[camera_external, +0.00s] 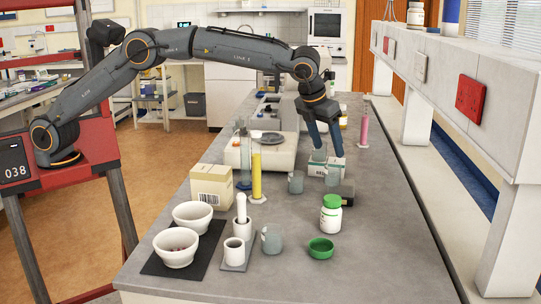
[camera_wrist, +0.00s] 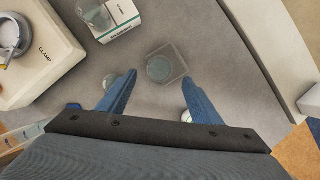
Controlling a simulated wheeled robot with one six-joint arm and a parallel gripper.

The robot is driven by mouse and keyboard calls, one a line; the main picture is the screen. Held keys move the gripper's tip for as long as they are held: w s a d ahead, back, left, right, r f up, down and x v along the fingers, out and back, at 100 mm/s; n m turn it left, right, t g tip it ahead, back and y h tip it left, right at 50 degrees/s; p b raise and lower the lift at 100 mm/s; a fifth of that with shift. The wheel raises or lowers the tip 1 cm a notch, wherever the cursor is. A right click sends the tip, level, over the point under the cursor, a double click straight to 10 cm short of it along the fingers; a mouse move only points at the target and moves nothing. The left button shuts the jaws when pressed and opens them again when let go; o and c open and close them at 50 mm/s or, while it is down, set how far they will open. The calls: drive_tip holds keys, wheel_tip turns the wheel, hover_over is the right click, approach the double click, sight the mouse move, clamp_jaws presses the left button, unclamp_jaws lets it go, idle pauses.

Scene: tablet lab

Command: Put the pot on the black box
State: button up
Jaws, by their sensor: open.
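My gripper (camera_external: 330,156) is open and points down over the middle of the bench. In the wrist view its blue fingers (camera_wrist: 158,77) are spread apart, with a clear glass vessel (camera_wrist: 160,68) seen between and beyond their tips. I cannot tell whether it is level with the tips. A dark block (camera_external: 346,191), likely the black box, lies nearer the camera than my gripper. I cannot tell which vessel is the pot; a small white pot (camera_external: 234,252) stands at the near left, and a glass beaker (camera_external: 271,239) is beside it.
A white-green box (camera_external: 314,170) stands by my fingers, and in the wrist view (camera_wrist: 117,27). White bowls (camera_external: 176,247), a yellow cylinder (camera_external: 256,178), a carton (camera_external: 211,186) and a green-capped bottle (camera_external: 331,215) occupy the near bench. A shelf (camera_external: 450,70) lines the right; bench (camera_external: 390,240) is clear at near right.

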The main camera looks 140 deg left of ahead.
drive_tip(key=shift+v, duration=1.8)
